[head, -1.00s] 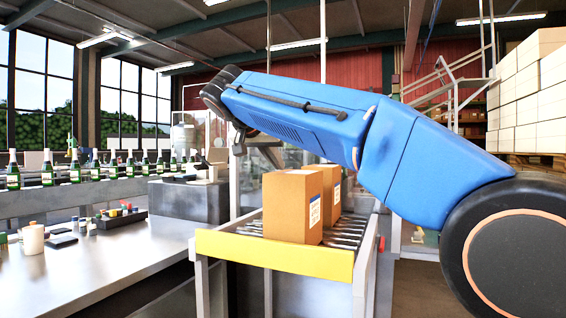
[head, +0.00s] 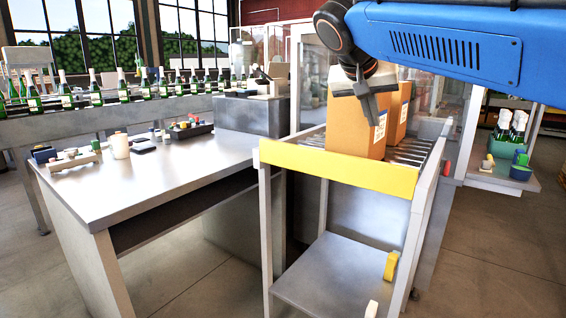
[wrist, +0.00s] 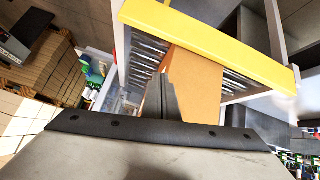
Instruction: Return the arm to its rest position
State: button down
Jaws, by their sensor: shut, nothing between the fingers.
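My blue arm (head: 437,45) reaches in from the upper right of the head view. My gripper (head: 370,108) hangs from its end, pointing down, shut and empty. In the head view it overlaps the front cardboard carton (head: 345,135) on the roller stand; I cannot tell the gap between them. In the wrist view the closed fingers (wrist: 162,100) stand in front of the carton (wrist: 195,85) and rollers.
The roller stand has a yellow front bar (head: 335,170) and a lower shelf (head: 340,275). A second carton (head: 400,110) stands behind the first. A steel table (head: 150,180) is at left, bare in front. Bottles (head: 95,92) line a conveyor behind.

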jog(key=s+d+f+n+y, duration=0.1)
jog(key=s+d+f, duration=0.1)
jog(key=s+f, duration=0.7)
jog(key=s+d+f+n+g+y, duration=0.1)
jog(key=s+d+f+n+y, duration=0.1)
jog(key=s+f, duration=0.7)
jog(key=s+d+f+n+g+y, duration=0.1)
jog(key=s+f, duration=0.8)
jog(key=f, duration=0.9)
jog(key=d+y, duration=0.1)
jog(key=d, duration=0.1)
jog(key=shift+s+d+n, duration=0.2)
jog(key=shift+d+n, duration=0.1)
jog(key=shift+d, duration=0.05)
